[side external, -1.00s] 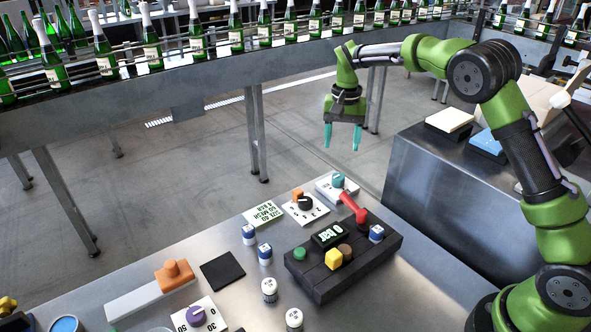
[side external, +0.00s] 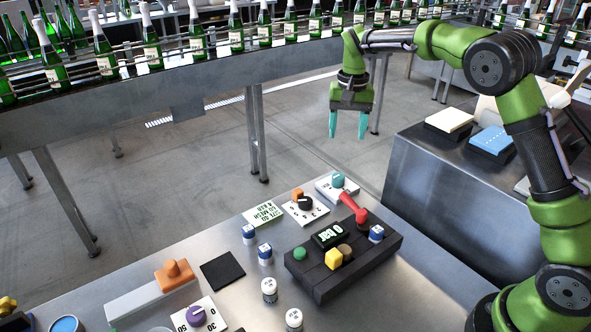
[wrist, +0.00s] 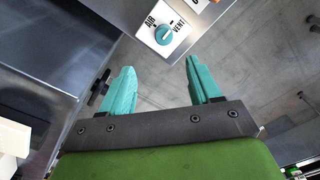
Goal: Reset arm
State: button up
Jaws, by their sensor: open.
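My gripper (side external: 347,124) has two teal fingers that stand apart with nothing between them. In the side external view it hangs pointing down in the air over the floor, beyond the far edge of the steel bench and in front of the conveyor. My green arm reaches in from the right. In the wrist view the gripper (wrist: 165,80) also shows open and empty. Past its fingertips is a white plate with a teal knob (wrist: 166,34) labelled AIR and VENT. The same teal knob (side external: 338,180) is at the bench's far corner.
The bench (side external: 225,235) carries a black panel (side external: 318,283) with a red lever (side external: 352,207) and buttons, several small jars, a black pad (side external: 222,271) and an orange-handled slider (side external: 174,273). A conveyor (side external: 180,85) with green bottles runs behind. A metal cabinet (side external: 440,185) stands right.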

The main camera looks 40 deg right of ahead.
jog(key=s+a+r+n+t, duration=0.1)
jog(key=s+a+r+t, duration=0.1)
jog(key=s, duration=0.7)
jog(key=s+a+r+n+t+y, duration=0.1)
jog(key=s+a+r+t, duration=0.1)
jog(key=s, duration=0.7)
jog(key=s+a+r+n+t+y, duration=0.1)
jog(key=s+a+r+n+t, duration=0.1)
jog(key=s, duration=0.7)
jog(key=shift+s+a+r+t, duration=0.15)
jog(key=shift+a+r+t, duration=0.4)
jog(key=shift+a, duration=0.25)
jog(key=shift+c, duration=0.4)
